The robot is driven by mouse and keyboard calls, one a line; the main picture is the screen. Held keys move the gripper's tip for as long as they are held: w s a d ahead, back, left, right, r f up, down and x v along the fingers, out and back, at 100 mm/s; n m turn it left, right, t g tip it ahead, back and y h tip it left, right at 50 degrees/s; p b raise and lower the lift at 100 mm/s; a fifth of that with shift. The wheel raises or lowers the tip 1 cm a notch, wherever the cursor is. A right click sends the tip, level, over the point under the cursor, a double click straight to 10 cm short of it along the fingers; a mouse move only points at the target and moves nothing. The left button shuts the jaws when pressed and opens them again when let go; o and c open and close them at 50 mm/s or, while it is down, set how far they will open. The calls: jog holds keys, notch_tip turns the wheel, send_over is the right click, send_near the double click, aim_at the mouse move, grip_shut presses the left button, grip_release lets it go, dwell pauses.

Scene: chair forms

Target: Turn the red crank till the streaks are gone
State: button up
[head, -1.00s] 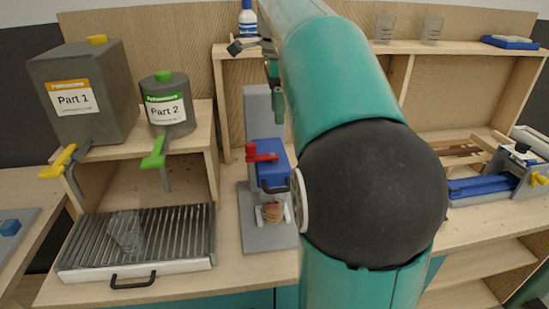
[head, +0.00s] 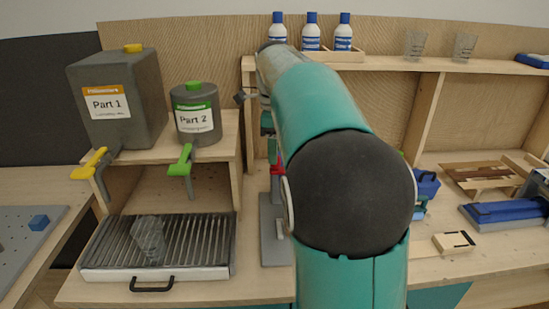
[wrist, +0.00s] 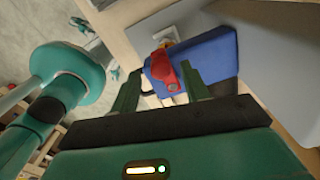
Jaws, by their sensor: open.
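The red crank (head: 277,167) shows in part in the head view, low beside my arm. In the wrist view the red crank (wrist: 166,74) sits against a blue block (wrist: 208,58). My gripper (wrist: 160,88) is open, its green fingers at either side of the crank in the picture; I cannot tell whether they touch it. My gripper (head: 268,132) also shows in the head view, just above the crank. The grey base (head: 268,240) of the crank's stand is visible, but my arm hides most of the stand. I cannot make out any streaks.
Blue-capped bottles (head: 311,35) and glasses (head: 463,47) stand on the back shelf.

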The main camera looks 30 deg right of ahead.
jog(key=shift+f, duration=1.6)
jog(key=c, duration=1)
jog(key=shift+s+n, duration=0.1)
jog(key=shift+n, duration=0.2)
